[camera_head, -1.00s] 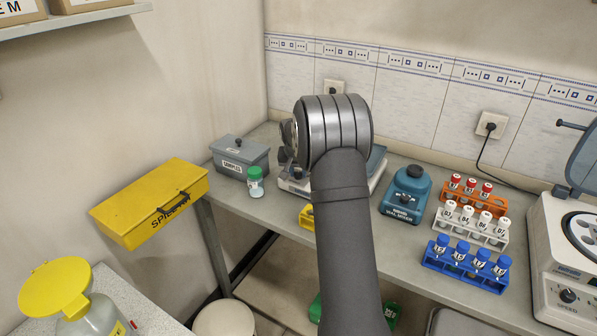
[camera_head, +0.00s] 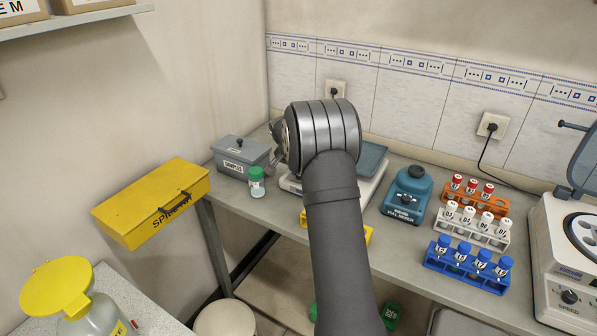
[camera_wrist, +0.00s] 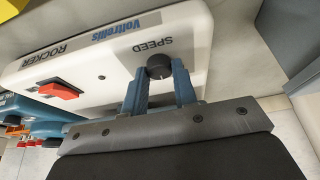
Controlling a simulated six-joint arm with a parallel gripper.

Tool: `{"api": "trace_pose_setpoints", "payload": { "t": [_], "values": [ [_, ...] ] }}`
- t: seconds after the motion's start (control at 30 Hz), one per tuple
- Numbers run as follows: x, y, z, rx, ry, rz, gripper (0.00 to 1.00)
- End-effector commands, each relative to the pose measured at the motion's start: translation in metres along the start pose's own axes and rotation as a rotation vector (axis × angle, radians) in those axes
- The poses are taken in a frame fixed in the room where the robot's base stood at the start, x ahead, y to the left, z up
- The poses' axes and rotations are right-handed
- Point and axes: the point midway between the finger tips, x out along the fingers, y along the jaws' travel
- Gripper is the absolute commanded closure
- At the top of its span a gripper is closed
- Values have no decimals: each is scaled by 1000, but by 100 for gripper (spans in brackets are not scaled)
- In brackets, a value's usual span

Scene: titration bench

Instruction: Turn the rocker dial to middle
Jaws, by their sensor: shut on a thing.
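In the wrist view the rocker (camera_wrist: 110,60) is a white box labelled "ROCKER" and "SPEED", seen upside down. Its dark round dial (camera_wrist: 159,67) sits by the SPEED label. My gripper (camera_wrist: 161,72) has its two blue fingers on either side of the dial and is shut on it. The dial's pointer mark is too small to read. In the head view my arm covers the gripper and dial; part of the rocker (camera_head: 372,165) shows behind the wrist.
A red switch (camera_wrist: 60,89) is on the rocker's face. A grey samples box (camera_head: 241,158) and a green-capped bottle (camera_head: 256,183) stand left of my wrist. A blue vial mixer (camera_head: 407,197) and tube racks (camera_head: 463,265) stand to the right.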

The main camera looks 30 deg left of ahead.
Motion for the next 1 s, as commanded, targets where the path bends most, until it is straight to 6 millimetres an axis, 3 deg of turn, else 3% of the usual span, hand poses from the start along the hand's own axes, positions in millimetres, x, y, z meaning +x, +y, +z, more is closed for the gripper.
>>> {"api": "trace_pose_setpoints", "payload": {
  "t": [0.17,0.2,0.3,0.67,0.77,1.0],
  "values": [
    [0,0,0,-1,-1,0,97],
    [0,0,0,-1,-1,0,68],
    [0,0,0,-1,-1,0,53],
    [-6,0,0,-1,1,-2,53],
    [-19,-1,0,-2,2,-3,53],
    [-75,0,-1,-1,3,-4,53]
  ]
}}
